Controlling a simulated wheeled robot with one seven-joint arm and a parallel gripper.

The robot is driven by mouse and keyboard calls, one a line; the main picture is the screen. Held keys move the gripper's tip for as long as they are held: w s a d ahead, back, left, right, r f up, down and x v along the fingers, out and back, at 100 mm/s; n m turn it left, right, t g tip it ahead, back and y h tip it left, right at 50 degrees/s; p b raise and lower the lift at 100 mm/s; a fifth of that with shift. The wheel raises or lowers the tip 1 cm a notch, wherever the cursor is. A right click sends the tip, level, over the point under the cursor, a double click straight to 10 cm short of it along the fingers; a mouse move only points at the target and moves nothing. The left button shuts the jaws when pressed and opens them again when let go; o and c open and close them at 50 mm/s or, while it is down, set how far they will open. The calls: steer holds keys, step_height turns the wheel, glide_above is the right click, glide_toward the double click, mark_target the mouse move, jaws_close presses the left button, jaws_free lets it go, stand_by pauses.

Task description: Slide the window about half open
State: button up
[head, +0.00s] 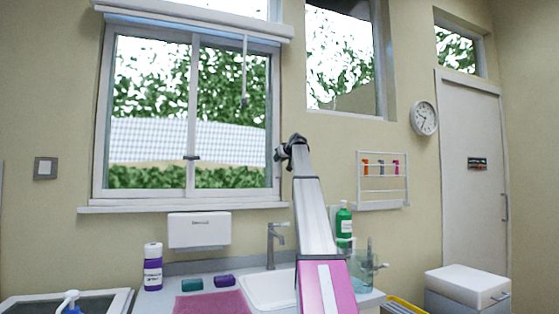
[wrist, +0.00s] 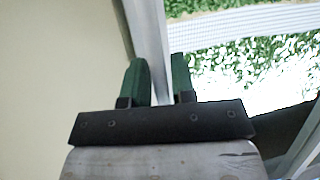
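The sliding window (head: 190,115) is a white-framed unit with two panes side by side, and it looks shut. Its middle upright (head: 191,100) carries a small dark latch (head: 191,157). My gripper (head: 288,150) is up at the window's right edge, well right of the latch; its fingers are too small to read in the head view. In the wrist view, the two green fingers of my gripper (wrist: 160,78) stand apart with a gap. A pale upright of the frame (wrist: 150,30) shows behind and between them. I cannot tell whether they touch it. Nothing is held.
A sink (head: 268,290) and counter lie below, with a tap (head: 275,245), a purple-labelled bottle (head: 153,266) and a green bottle (head: 344,222). A white dispenser (head: 199,230) hangs under the sill. A blind cord (head: 244,70) hangs before the right pane. A wall rack (head: 382,190) is to the right.

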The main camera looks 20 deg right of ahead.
jaws_close()
glide_toward(246, 157)
steer(key=w+a+f, duration=0.2)
steer(key=f, duration=0.1)
steer(key=w+a+f, duration=0.1)
steer(key=shift+w+a+f, duration=0.15)
steer(key=shift+f, duration=0.15)
jaws_free()
steer(key=v, duration=1)
steer(key=shift+s, duration=0.35)
steer(key=shift+r, duration=0.1)
